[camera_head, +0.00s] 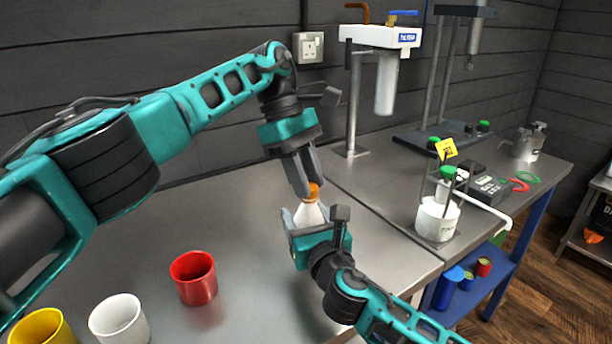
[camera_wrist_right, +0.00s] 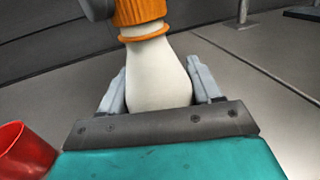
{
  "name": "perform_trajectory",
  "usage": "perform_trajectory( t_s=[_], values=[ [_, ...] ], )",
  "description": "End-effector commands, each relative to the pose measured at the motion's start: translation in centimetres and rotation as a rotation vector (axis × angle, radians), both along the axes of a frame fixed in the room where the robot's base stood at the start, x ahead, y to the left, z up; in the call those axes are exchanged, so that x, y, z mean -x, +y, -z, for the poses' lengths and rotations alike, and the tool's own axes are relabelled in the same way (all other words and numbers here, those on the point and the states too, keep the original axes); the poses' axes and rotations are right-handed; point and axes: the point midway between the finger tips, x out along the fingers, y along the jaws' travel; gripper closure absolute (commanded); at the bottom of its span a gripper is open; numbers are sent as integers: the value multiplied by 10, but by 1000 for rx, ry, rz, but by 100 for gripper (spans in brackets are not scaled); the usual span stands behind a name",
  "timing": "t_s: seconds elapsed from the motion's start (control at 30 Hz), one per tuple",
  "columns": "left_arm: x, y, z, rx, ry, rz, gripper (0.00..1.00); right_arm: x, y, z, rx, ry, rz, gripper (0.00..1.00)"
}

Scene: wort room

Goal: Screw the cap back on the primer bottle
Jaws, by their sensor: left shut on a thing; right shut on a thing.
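The primer bottle (camera_head: 308,215) is white with a narrow neck and stands between my two grippers in the head view. My right gripper (camera_head: 307,217) is shut on the bottle's body from the near side. The bottle (camera_wrist_right: 158,75) fills the middle of the right wrist view, with a jaw on each side. The orange cap (camera_head: 314,192) sits at the top of the neck, and its ribbed side shows in the wrist view (camera_wrist_right: 139,11). My left gripper (camera_head: 307,188) comes from above and is shut on the cap. The cap's top is hidden by the left fingers.
Red (camera_head: 194,278), white (camera_head: 119,320) and yellow (camera_head: 42,328) cups stand on the metal table at the front left. A water filter unit (camera_head: 382,38) stands behind. A white jar (camera_head: 437,218) with green-capped bottles is on the right bench.

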Motion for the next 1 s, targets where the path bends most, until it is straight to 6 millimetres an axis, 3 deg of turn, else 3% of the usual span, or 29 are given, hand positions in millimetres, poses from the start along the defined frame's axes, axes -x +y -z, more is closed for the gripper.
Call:
perform_trajectory(
  t_s=[0.33,0.37,0.6,0.87,1.0],
  values=[
    [0,1,0,0,-2,17,96,1,1,1,-1,1,-3,100],
    [0,1,0,0,-2,17,66,1,1,1,-1,1,-3,100],
    [0,1,0,1,0,17,43,1,1,1,-1,1,-2,100],
    [0,0,-3,1,0,18,43,1,1,1,0,2,-2,100],
    [0,0,-20,1,-4,17,43,1,1,1,0,2,-2,100]
  ],
)
